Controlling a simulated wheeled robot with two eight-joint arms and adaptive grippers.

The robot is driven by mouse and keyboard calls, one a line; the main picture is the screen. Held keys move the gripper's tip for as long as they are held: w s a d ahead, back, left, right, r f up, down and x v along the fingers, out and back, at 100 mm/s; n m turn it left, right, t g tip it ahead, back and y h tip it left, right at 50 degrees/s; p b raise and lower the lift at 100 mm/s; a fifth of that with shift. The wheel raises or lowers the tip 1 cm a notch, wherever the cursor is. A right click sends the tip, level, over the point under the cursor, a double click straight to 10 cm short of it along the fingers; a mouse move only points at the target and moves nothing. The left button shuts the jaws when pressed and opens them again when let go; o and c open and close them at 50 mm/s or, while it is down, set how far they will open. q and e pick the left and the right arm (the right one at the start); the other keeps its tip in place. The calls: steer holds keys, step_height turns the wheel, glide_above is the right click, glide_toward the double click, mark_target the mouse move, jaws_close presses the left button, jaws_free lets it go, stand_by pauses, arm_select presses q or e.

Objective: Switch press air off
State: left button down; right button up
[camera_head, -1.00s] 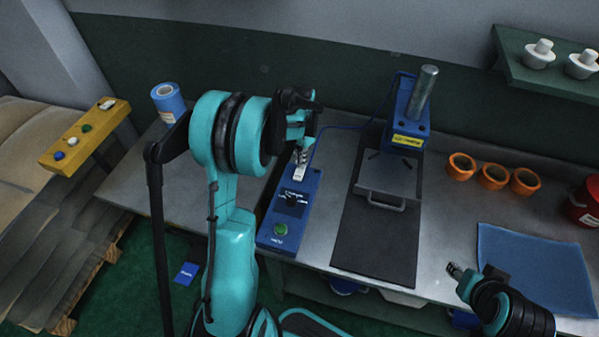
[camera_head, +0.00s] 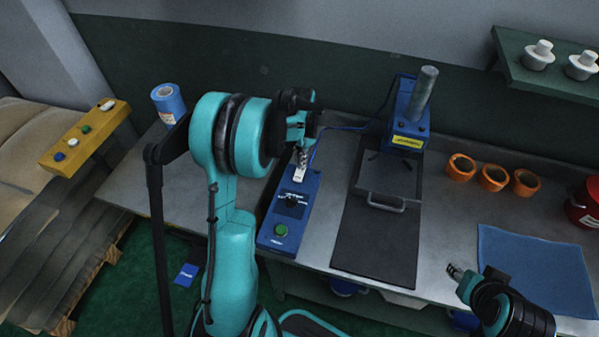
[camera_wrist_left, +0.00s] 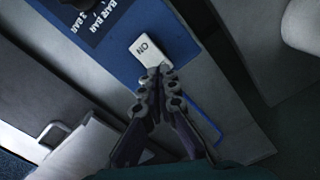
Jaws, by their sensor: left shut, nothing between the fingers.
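A blue control box (camera_head: 267,238) lies on the metal bench, with a dark knob (camera_head: 292,205) and a green button (camera_head: 281,230) on its top. At its far end is a white switch (camera_head: 298,176). In the left wrist view the switch (camera_wrist_left: 150,49) reads "ON", and the box (camera_wrist_left: 105,38) shows "BAR" markings. My left gripper (camera_wrist_left: 158,72) is shut and empty, its fingertips at the edge of the switch; I cannot tell if they touch. It also shows in the head view (camera_head: 301,160). My right gripper (camera_head: 455,271) is above the bench's front right; its finger gap is unclear.
A blue press (camera_head: 407,135) with a dark base plate (camera_head: 375,245) stands right of the box. A blue cable runs between them. Several orange rings (camera_head: 493,177), a blue mat (camera_head: 535,265) and a red pot (camera_head: 585,203) lie further right. A blue roll (camera_head: 168,103) stands left.

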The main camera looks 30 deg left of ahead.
arm_select(q)
steer(key=shift+f+b, duration=0.85)
steer(key=shift+f, duration=0.25)
stand_by(0.6)
steer(key=shift+r+p, duration=2.4)
steer(key=shift+r, duration=1.2)
steer(key=s+d+r+n+t+b, duration=0.2)
steer(key=s+d+r+t, duration=0.2)
steer(key=s+d+r, duration=0.55)
steer(key=s+d+f+n+t+b, duration=0.1)
steer(key=s+d+t, duration=0.2)
steer(key=s+d, duration=0.3)
steer(key=s, duration=0.3)
steer(key=shift+s, duration=0.25)
